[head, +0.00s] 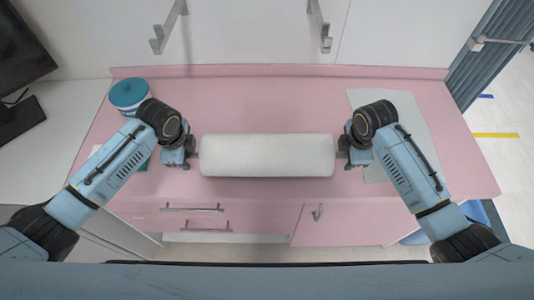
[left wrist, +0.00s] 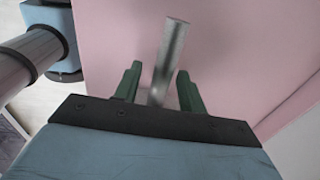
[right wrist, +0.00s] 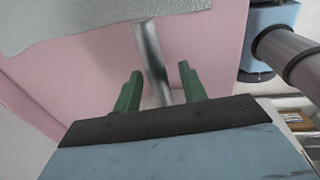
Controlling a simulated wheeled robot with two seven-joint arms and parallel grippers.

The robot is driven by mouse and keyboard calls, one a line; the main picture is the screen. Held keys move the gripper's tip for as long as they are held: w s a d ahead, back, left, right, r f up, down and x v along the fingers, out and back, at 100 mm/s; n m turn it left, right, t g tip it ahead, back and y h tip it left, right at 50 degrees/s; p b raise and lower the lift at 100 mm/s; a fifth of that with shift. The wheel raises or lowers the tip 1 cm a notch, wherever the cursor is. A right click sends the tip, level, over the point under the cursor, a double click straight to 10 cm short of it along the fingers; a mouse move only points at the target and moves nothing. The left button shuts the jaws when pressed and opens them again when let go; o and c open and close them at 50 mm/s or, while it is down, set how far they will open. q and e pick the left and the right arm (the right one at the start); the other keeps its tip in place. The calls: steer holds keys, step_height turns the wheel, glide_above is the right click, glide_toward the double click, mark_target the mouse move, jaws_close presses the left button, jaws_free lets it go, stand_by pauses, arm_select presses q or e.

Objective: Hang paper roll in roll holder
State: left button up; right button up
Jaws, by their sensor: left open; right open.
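The white paper roll (head: 267,155) lies level over the pink counter near its front edge, with a metal rod through it. My left gripper (head: 191,156) is at the rod's left end and my right gripper (head: 345,156) at its right end. In the left wrist view the rod (left wrist: 170,55) stands between the open green fingers (left wrist: 158,85). In the right wrist view the rod (right wrist: 152,55) also lies between open fingers (right wrist: 157,88). The roll holder appears as two metal brackets, left (head: 168,27) and right (head: 319,27), on the white front behind the counter.
A blue-lidded tub (head: 129,95) stands at the counter's left, near my left arm. A grey sheet (head: 420,130) lies on the right part of the pink counter (head: 270,95). A dark monitor (head: 20,50) is at the far left. The counter behind the roll is clear.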

arm_select(q)
steer(key=shift+c, duration=0.3)
arm_select(e)
steer(key=shift+c, duration=0.3)
arm_select(q)
jaws_close()
arm_select(e)
jaws_close()
arm_select(q)
steer(key=shift+w+r, duration=0.1)
stand_by(0.3)
